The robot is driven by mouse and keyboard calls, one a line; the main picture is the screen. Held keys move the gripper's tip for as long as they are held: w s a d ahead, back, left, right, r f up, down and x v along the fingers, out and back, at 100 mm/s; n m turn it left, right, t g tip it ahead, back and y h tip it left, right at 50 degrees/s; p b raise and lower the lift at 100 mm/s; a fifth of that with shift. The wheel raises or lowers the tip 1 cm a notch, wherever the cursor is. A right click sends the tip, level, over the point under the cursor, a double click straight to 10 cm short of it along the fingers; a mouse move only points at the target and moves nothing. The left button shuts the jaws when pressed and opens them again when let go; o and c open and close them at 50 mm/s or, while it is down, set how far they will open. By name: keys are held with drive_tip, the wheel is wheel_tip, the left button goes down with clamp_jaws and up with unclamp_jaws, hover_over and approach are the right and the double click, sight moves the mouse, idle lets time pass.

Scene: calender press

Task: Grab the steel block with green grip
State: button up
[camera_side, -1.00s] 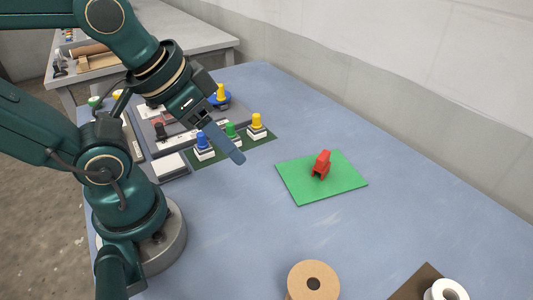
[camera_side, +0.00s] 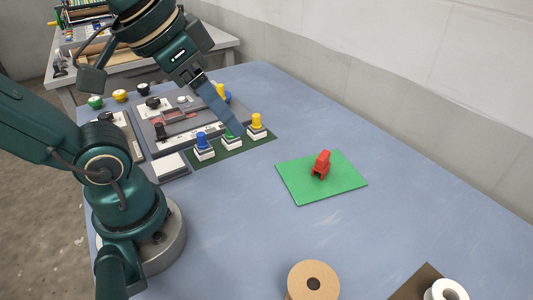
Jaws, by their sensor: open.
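The steel block with green grip (camera_side: 232,143) stands upright on a dark green mat (camera_side: 205,158), between a block with blue grip (camera_side: 203,146) and a block with yellow grip (camera_side: 257,126). My gripper (camera_side: 229,127) points down and to the right, its blue-grey fingers ending at the green grip and covering part of it. The fingers overlap in this view. I cannot tell whether they are around the grip or in front of it. The gripper is open.
A press-like device (camera_side: 180,115) with knobs lies behind the blocks. Another yellow-topped piece (camera_side: 220,90) stands behind my fingers. A green mat (camera_side: 295,185) with a red piece (camera_side: 321,164) lies to the right. A cardboard roll (camera_side: 313,281) is at the front. The blue table between is clear.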

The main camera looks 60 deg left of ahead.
drive_tip(key=w+a+f+m+g+y, duration=0.25)
drive_tip(key=a+m+y, duration=0.2)
drive_tip(key=a, duration=0.25)
wheel_tip(320, 180, up, 2)
drive_tip(key=m+g+y, duration=0.3)
drive_tip(key=m+y, duration=0.6)
drive_tip(key=m, duration=0.4)
hover_over(235, 143)
wheel_tip(235, 143, down, 17)
drive_tip(key=shift+r, duration=0.1)
drive_tip(key=shift+x, duration=2.6)
drive_tip(key=shift+s, duration=0.1)
clamp_jaws()
